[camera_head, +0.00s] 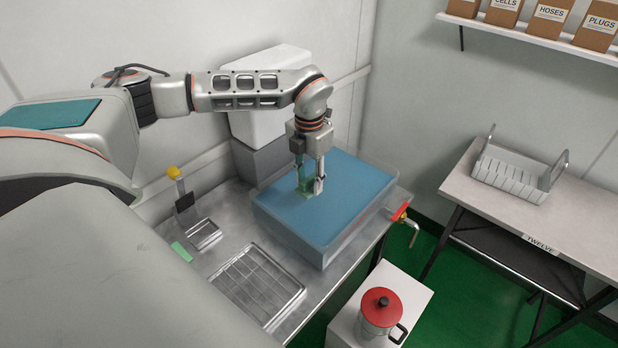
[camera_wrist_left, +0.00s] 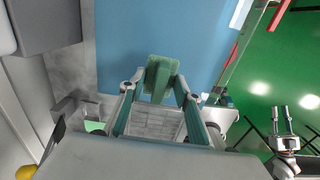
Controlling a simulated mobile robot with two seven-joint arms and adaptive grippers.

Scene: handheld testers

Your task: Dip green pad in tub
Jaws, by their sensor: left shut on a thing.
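The tub (camera_head: 300,243) is a clear-walled box with blue liquid, standing on the metal bench. My left gripper (camera_head: 310,188) points down over the middle of the tub and is shut on the green pad (camera_head: 304,186). The pad also shows between the fingertips in the left wrist view (camera_wrist_left: 160,76), in front of the blue surface. I cannot tell whether its lower edge touches the liquid. A two-pronged gripper, which looks like my right one (camera_wrist_left: 283,120), shows small at the lower right of the left wrist view, away from the tub. Its jaw state is unclear.
A wire rack tray (camera_head: 256,287), a small metal stand with a yellow knob (camera_head: 174,173) and a flat green piece (camera_head: 181,251) are on the bench left of the tub. A red-handled tap (camera_head: 402,212) sticks out at right. A red-lidded jug (camera_head: 381,313) stands in front.

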